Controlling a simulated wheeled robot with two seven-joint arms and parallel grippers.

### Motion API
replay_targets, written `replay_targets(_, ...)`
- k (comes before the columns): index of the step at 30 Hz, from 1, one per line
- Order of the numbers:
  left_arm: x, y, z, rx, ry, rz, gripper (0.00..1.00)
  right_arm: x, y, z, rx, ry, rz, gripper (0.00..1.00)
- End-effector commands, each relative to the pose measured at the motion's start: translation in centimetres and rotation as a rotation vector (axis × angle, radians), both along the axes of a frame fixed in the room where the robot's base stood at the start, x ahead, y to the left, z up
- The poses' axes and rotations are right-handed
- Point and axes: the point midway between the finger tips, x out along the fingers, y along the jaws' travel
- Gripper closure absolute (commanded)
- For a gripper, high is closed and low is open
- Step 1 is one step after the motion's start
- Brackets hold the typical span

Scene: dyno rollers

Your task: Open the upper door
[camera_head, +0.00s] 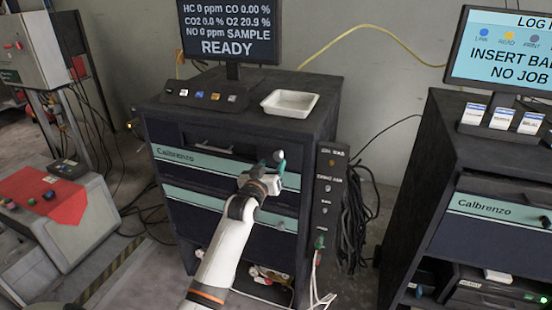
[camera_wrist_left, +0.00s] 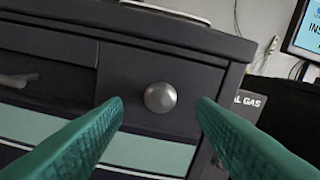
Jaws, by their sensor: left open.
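The dark cabinet (camera_head: 157,113) stands in the middle of the head view. Its upper door (camera_head: 190,159) has a teal stripe marked Calbrenzo and looks closed. My left gripper (camera_head: 272,162) is at the right part of this door, with its teal fingers pointing toward the front. In the left wrist view, a round grey knob (camera_wrist_left: 160,97) sits on the upper door above the teal stripe. The open fingers (camera_wrist_left: 160,112) of my left gripper lie on either side of the knob, with gaps on both sides. My right gripper is not in view.
A lower door (camera_head: 190,205) with its own knob (camera_head: 280,225) lies below. A white tray (camera_head: 290,103) and a monitor (camera_head: 227,35) stand on top. A labelled side panel (camera_head: 327,195) and hanging cables flank the right side. Another cabinet (camera_head: 425,160) stands further right.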

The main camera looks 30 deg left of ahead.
Motion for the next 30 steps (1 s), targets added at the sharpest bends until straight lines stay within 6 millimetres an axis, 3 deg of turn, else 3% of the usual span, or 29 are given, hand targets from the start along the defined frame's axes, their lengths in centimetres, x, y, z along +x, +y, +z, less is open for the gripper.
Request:
replay_targets(3, 1.8, 0.4, 0.1, -0.001, 0.000, 0.000, 0.48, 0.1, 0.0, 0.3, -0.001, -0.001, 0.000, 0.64)
replay_targets(9, 3.5, 0.8, 0.1, -0.001, 0.000, 0.000, 0.48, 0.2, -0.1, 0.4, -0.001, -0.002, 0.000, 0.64)
replay_targets(20, 3.8, 0.9, 0.0, 0.000, 0.001, 0.000, 0.48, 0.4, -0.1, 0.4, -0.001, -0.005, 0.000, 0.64)
replay_targets(30, 3.8, 0.9, -0.1, -0.001, 0.001, 0.000, 1.00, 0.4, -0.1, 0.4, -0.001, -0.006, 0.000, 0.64)
